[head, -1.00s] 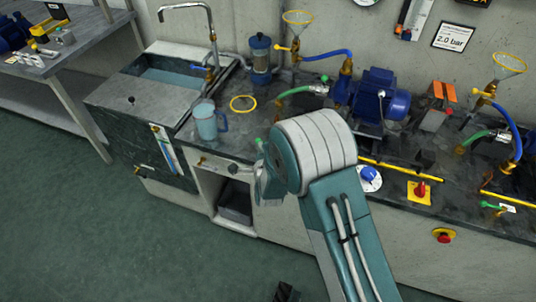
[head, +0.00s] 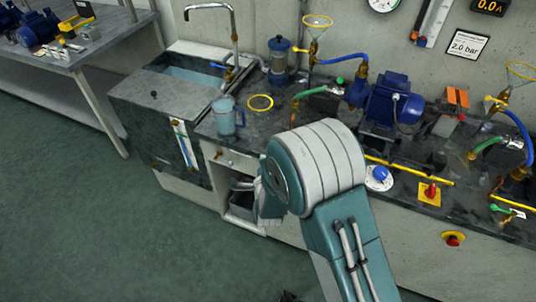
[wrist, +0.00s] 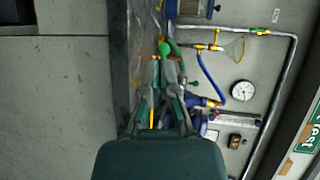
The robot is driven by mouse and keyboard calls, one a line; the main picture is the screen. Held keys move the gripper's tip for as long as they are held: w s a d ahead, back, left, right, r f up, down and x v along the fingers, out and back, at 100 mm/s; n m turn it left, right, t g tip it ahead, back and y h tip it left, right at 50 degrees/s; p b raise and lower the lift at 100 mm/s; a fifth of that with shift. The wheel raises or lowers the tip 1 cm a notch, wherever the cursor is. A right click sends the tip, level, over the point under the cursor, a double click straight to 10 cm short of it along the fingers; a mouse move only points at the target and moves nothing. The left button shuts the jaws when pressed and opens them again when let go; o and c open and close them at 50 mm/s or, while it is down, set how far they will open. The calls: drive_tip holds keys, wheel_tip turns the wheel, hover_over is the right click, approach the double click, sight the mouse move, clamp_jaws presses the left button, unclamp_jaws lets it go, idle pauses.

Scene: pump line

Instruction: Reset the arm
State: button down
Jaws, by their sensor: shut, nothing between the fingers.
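My arm (head: 318,165) rises from the bottom of the head view, with its large white-and-teal joint in front of the bench. My gripper (wrist: 163,68) shows in the wrist view, its narrow fingers close together and nothing seen between them. It points along the bench and pipework, which appear turned on their side. In the head view the gripper is largely hidden behind the arm joint; I cannot make out its fingers there.
The bench (head: 262,128) carries a blue jug (head: 225,117), a yellow ring (head: 260,102), a blue pump (head: 393,97) and a red knob on a yellow plate (head: 430,192). A sink (head: 185,78) stands at the left. The green floor (head: 80,210) at left is clear.

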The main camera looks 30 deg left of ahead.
drive_tip(key=shift+s+d+r, duration=0.15)
drive_tip(key=shift+s+r, duration=0.1)
drive_tip(key=shift+s, duration=0.75)
drive_tip(key=shift+s+d+r, duration=0.1)
drive_tip(key=shift+s+r, duration=0.1)
drive_tip(key=shift+s, duration=0.75)
